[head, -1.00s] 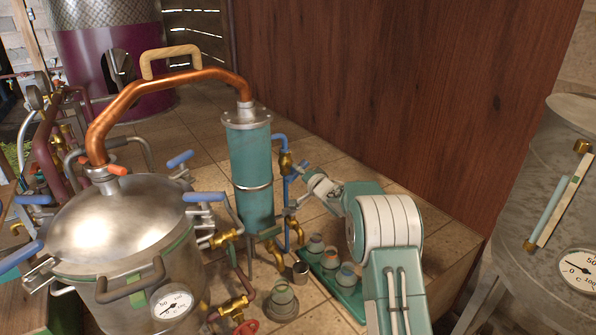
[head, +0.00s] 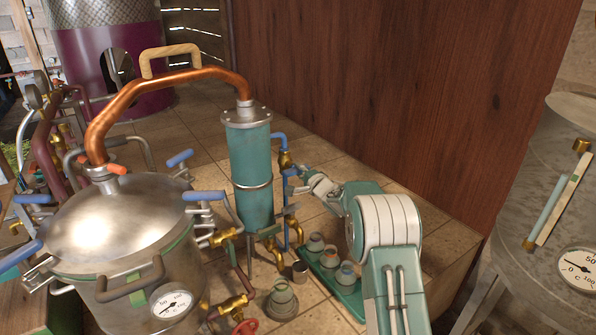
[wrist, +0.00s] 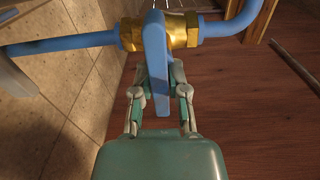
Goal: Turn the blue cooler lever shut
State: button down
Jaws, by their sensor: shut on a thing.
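The blue cooler lever (wrist: 157,70) sits on a brass valve (wrist: 182,32) in a blue pipe (wrist: 70,44). In the wrist view the lever lies across the pipe's line. My gripper (wrist: 158,88) is shut on the lever, with one finger on each side of its lower part. In the head view the brass valve (head: 284,160) is to the right of the teal cooler column (head: 250,165). My gripper (head: 297,179) reaches it from the right; the lever is small and partly hidden there.
A green rack (head: 345,292) with several small jars stands below my arm. The steel still pot (head: 120,225), with other blue-handled levers, is at the left. A copper pipe (head: 170,80) arches to the column. A wooden wall (head: 400,90) stands behind; a grey tank (head: 545,190) is at right.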

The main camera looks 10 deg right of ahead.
jog(key=shift+d+f, duration=0.15)
jog(key=shift+f, duration=0.1)
jog(key=c, duration=0.6)
grip_release()
jog(key=shift+w, duration=0.1)
jog(key=shift+c, duration=0.2)
jog(key=shift+r, duration=0.1)
jog(key=shift+s+d, duration=0.1)
jog(key=shift+s, duration=0.25)
jog(key=v, duration=1.1)
jog(key=shift+s+d, duration=0.1)
jog(key=shift+s, duration=0.05)
